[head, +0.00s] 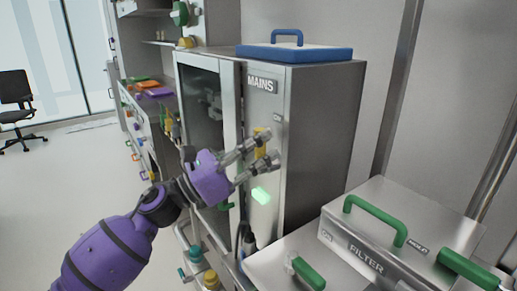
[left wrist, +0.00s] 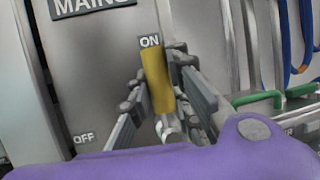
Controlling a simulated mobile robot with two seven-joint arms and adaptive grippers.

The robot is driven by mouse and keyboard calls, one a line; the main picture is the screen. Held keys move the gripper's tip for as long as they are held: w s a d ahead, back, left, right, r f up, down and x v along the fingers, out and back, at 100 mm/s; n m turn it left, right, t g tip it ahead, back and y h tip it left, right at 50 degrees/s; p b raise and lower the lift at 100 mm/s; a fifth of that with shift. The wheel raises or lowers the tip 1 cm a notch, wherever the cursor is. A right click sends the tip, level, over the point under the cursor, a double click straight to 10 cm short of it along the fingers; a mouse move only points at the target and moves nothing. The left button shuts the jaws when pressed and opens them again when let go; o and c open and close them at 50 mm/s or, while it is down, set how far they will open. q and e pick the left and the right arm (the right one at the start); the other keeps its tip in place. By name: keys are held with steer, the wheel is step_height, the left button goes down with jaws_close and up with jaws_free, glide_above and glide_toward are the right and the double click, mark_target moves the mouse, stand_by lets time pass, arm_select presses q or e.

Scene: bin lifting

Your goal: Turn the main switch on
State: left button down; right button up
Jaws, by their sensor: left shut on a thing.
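The main switch is a yellow lever (left wrist: 158,78) on the grey front of the cabinet marked MAINS (head: 262,85). In the left wrist view the lever stands nearly upright, its top end just below the ON label (left wrist: 150,41). The OFF label (left wrist: 84,138) is lower left. My left gripper (head: 268,146) reaches the panel from the left, with a finger on each side of the lever, and is shut on it. In the head view the fingers partly hide the lever (head: 261,143). My right gripper is not in view.
A blue lid with a handle (head: 294,53) lies on the cabinet top. A metal FILTER box (head: 400,232) with green handles stands at the lower right. Open floor (head: 60,190) and a chair (head: 15,100) are at left.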

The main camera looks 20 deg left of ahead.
arm_select(q)
steer(key=shift+s+d, duration=0.1)
steer(key=shift+d, duration=0.05)
stand_by(0.3)
steer(key=c, duration=1.6)
jaws_free()
steer(key=shift+s+a+f, duration=0.2)
steer(key=shift+s+a, duration=0.05)
steer(key=shift+a, duration=0.1)
steer(key=v, duration=1.1)
steer(key=shift+s, duration=0.1)
